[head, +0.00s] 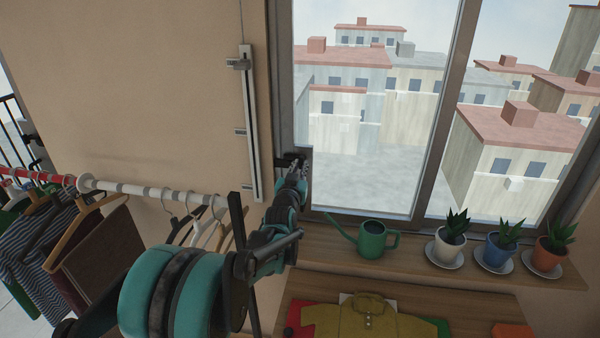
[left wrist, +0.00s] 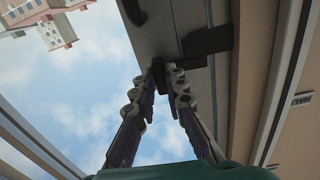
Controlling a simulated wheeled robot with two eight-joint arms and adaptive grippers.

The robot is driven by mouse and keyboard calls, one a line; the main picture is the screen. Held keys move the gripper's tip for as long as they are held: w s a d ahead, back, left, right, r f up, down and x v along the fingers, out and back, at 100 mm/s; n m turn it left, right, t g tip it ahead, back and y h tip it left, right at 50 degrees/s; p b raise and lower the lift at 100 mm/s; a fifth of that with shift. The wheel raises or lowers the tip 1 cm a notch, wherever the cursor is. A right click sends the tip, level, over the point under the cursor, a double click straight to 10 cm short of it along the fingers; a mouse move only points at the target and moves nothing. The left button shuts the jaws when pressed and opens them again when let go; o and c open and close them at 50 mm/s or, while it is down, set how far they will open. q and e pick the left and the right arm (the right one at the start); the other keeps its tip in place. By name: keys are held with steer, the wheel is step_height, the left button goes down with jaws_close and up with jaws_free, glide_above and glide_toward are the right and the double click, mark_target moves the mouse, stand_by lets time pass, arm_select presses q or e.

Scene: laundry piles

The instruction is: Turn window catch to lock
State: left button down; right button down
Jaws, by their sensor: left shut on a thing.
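The window catch (head: 285,161) is a small dark fitting on the left side of the window frame (head: 283,110). In the left wrist view the catch (left wrist: 208,42) is a dark block on the grey frame, and a darker part runs from it to my fingertips. My left gripper (head: 301,167) reaches up to it from below. In the left wrist view the gripper's fingers (left wrist: 165,69) close together on the catch, hiding part of its lever. My right gripper is not in view.
A green watering can (head: 371,240) and several potted plants (head: 450,241) stand on the sill right of my arm. A clothes rail (head: 150,191) with hangers is at the left. A vertical metal rail (head: 249,125) runs beside the window. A yellow shirt (head: 368,320) lies below the sill.

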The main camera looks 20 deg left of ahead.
arm_select(q)
steer(key=shift+n, duration=0.3)
steer(key=c, duration=1.6)
jaws_free()
steer(key=shift+o, duration=0.2)
steer(key=v, duration=1.2)
